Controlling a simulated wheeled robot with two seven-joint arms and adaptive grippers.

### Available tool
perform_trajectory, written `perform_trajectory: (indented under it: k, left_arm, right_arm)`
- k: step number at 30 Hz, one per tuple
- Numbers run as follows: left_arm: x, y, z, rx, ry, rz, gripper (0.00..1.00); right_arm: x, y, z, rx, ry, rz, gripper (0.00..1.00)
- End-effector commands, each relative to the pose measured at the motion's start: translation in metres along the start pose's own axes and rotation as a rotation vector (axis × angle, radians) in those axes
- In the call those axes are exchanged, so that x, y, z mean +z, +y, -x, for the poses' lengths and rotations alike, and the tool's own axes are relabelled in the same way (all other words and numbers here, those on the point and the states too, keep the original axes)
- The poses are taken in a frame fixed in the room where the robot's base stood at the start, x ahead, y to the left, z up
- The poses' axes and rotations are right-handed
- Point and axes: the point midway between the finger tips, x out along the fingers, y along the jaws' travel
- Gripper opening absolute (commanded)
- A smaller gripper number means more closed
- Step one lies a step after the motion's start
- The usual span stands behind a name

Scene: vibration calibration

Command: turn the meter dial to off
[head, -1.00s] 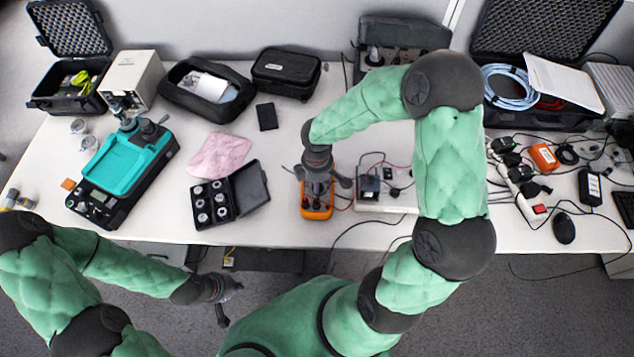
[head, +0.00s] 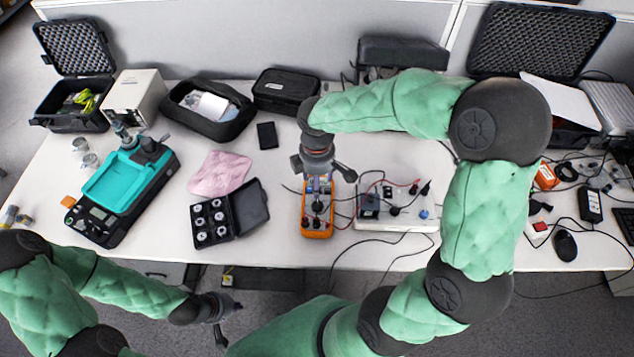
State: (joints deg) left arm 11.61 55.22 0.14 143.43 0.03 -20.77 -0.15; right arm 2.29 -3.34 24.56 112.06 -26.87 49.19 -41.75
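The orange multimeter (head: 317,222) lies near the front edge of the table. Its dark dial (head: 317,205) and plugged leads show on its face; the dial's setting is too small to read. My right gripper (head: 322,171) is above the far end of the meter with its fingers spread and nothing between them. It partly hides the meter's display end. My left gripper (head: 226,320) hangs in front of the table, low over the floor, with its fingers apart and empty.
A white box with leads and knobs (head: 388,217) stands right of the meter. Left are a black case of round weights (head: 212,222), a pink cloth (head: 219,173) and a teal-topped device (head: 124,180). Cables run across the front edge.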

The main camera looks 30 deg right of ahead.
Motion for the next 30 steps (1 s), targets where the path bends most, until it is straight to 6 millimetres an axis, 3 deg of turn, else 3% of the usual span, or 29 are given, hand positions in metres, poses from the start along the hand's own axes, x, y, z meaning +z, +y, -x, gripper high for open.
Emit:
perform_trajectory:
  k: [11, 30]
  left_arm:
    - [0.000, -0.001, -0.002, 0.000, 0.000, 0.000, 0.00]
    - [-0.001, -0.007, -0.020, 0.000, 0.000, 0.000, 0.00]
  right_arm:
    - [0.000, 0.001, -0.001, 0.001, 0.001, -0.081, 0.58]
    - [0.001, 0.002, -0.009, 0.002, 0.002, -1.320, 0.58]
